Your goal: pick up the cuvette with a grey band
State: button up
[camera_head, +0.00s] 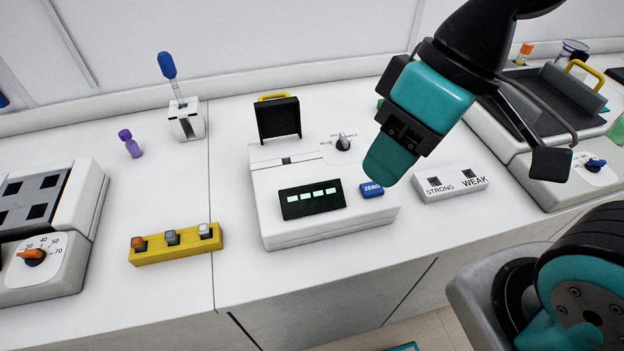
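A yellow rack (178,245) stands on the bench at the left of centre and holds three small capped cuvettes in a row. The middle one, the grey-banded cuvette (171,237), has a grey top and sits upright in the rack. An orange-topped cuvette (139,243) is to its left and a white-topped cuvette (205,231) to its right. My gripper (388,162) hangs above the bench to the right, well apart from the rack, over the right side of the white instrument. Its fingers overlap in this view, so its opening is hidden.
A white instrument (270,225) with a raised black lid (278,118) stands right of the rack. A heater block (45,265) is at the left. A purple bottle (131,145) and a pipette stand (187,127) are behind. A STRONG/WEAK holder (450,186) is at the right.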

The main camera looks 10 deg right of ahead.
aim_at(170, 237)
jog(key=u, duration=0.05)
jog(key=k, duration=0.5)
jog(key=u, duration=2.55)
jog(key=i, duration=1.85)
jog(key=z, duration=3.2)
